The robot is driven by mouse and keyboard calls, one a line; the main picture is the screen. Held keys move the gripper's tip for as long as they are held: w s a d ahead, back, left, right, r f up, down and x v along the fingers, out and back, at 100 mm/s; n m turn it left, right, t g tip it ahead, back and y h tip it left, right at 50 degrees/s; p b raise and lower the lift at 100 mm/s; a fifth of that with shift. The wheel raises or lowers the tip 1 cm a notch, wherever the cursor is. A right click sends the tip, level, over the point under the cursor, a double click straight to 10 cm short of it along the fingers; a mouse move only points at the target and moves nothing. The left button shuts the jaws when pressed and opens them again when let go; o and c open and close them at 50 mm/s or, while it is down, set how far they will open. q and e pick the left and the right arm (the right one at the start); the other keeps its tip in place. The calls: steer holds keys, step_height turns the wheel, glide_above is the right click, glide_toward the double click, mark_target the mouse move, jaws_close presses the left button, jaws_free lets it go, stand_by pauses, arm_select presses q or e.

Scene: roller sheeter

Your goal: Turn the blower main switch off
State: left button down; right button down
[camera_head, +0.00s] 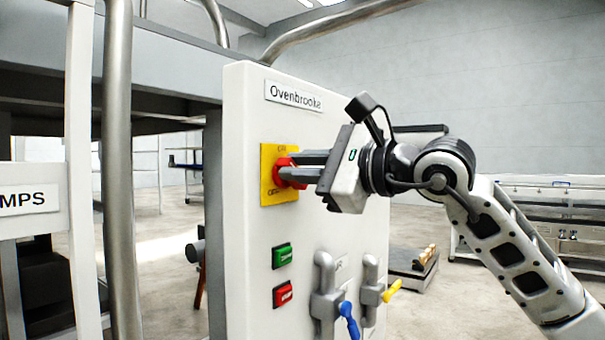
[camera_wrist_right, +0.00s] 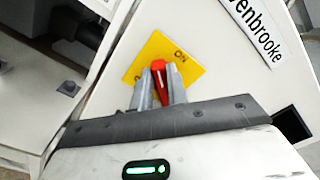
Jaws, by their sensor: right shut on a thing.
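The blower main switch is a red rotary knob (camera_head: 283,172) on a yellow plate (camera_head: 270,196), high on the white panel under the "Ovenbrooke" label. My right gripper (camera_head: 283,172) reaches in from the right, its two fingers on either side of the knob. In the right wrist view the red knob (camera_wrist_right: 160,77) sits between the fingers (camera_wrist_right: 160,85), which are shut on it. My left gripper is not in view.
Below the switch are a green button (camera_head: 282,256) and a red button (camera_head: 283,294). Lower right are grey valves with a blue handle (camera_head: 349,318) and a yellow handle (camera_head: 391,291). A steel post (camera_head: 117,170) stands left.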

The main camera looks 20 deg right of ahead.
arm_select(q)
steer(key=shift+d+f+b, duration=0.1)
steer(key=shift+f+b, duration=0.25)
steer(key=shift+b, duration=0.7)
arm_select(e)
steer(key=shift+s+a+f+n, duration=0.1)
steer(key=shift+f+n, duration=0.1)
steer(key=shift+n, duration=1.1)
steer(key=shift+w+a+f+n, duration=0.1)
steer(key=shift+f+n, duration=0.15)
steer(key=shift+n, duration=1.05)
steer(key=shift+s+f+n, duration=0.1)
steer(key=shift+f+n, duration=0.1)
steer(key=shift+n, duration=1.1)
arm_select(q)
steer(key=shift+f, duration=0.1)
arm_select(e)
steer(key=c, duration=1.4)
jaws_free()
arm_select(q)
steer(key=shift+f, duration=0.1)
arm_select(e)
steer(key=shift+d, duration=0.1)
